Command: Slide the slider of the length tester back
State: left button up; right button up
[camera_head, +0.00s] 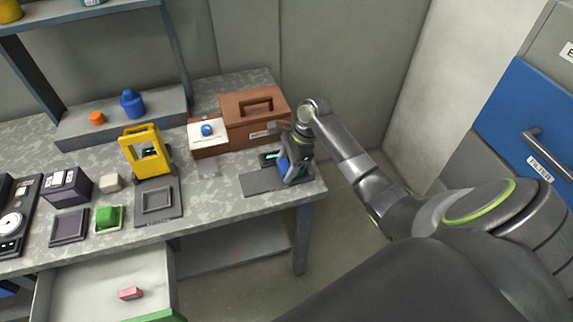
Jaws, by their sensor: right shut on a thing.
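The length tester (258,182) is a flat dark grey plate near the right end of the speckled table, with a small green-lit display (269,157) at its back. My right gripper (291,175) points down over the right part of the plate and is shut on the slider, which it mostly hides. A blue part (284,164) shows at the gripper's left side; I cannot tell whether it belongs to the slider. My left gripper is not in view.
A brown box (256,117) with a handle stands close behind the tester, with a white panel and blue knob (207,130) to its left. A yellow frame device (146,152) stands further left. An open drawer (100,290) holding a pink block (131,293) juts out at front left.

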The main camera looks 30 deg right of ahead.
aim_at(265, 180)
jog(key=a+p, duration=0.2)
jog(key=a, duration=0.1)
jog(key=shift+w+a+r, duration=0.2)
jog(key=shift+w+a, duration=0.05)
jog(key=shift+w, duration=0.15)
jog(key=shift+w+a+f+p, duration=0.1)
jog(key=shift+a+f+p, duration=0.05)
jog(key=shift+a+p, duration=0.25)
jog(key=o, duration=1.1)
jog(key=shift+a, duration=0.1)
